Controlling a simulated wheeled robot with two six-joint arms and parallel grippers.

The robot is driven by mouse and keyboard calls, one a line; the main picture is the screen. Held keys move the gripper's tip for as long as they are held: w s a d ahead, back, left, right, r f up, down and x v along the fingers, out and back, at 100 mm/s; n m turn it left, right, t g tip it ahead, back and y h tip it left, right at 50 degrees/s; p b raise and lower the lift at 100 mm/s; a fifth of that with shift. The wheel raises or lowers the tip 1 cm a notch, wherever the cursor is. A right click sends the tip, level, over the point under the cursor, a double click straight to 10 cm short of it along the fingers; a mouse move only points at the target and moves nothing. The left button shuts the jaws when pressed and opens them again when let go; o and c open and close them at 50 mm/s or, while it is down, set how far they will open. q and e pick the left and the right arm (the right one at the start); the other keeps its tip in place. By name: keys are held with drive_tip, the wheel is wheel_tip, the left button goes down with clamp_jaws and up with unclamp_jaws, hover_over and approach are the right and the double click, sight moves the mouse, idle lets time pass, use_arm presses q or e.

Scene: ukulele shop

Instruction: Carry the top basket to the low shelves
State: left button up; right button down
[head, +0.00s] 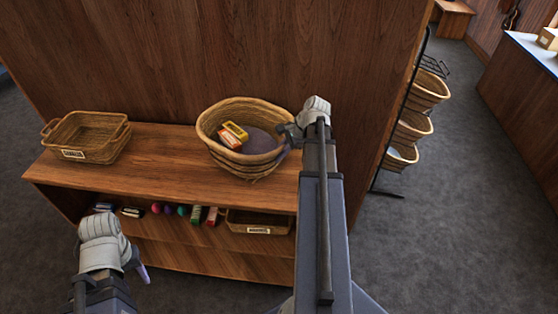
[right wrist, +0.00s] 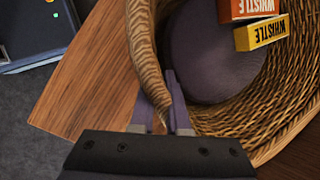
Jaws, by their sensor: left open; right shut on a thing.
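A round woven basket (head: 238,166) is at the right part of the top of the low wooden shelves (head: 165,165). I cannot tell whether its base touches the wood. It holds red and yellow whistle boxes (head: 233,134) and a rounded purple thing (head: 262,143). My right gripper (head: 291,138) is shut on the basket's right rim. In the right wrist view the fingers (right wrist: 164,108) clasp the woven rim (right wrist: 142,45). My left gripper (head: 141,268) is open and empty in front of the shelves at lower left, its fingers partly hidden.
A rectangular labelled basket (head: 86,138) stands on the left of the shelf top. The lower shelf holds small coloured items (head: 183,211) and another labelled basket (head: 258,222). A black rack with several baskets (head: 412,126) stands at right. A counter (head: 525,85) is beyond open grey floor (head: 440,210).

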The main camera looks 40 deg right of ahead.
use_arm(q)
drive_tip(key=shift+f, duration=0.25)
use_arm(e)
drive_tip(key=shift+f, duration=0.2)
drive_tip(key=c, duration=1.1)
unclamp_jaws()
drive_tip(key=shift+f, duration=0.1)
drive_tip(key=o, duration=0.5)
drive_tip(key=shift+o, duration=0.2)
use_arm(q)
drive_tip(key=shift+r, duration=0.1)
wheel_tip(320, 180, up, 10)
drive_tip(key=p, duration=1)
drive_tip(key=shift+r+p, duration=0.15)
drive_tip(key=shift+p, duration=0.2)
use_arm(e)
drive_tip(key=v, duration=1.2)
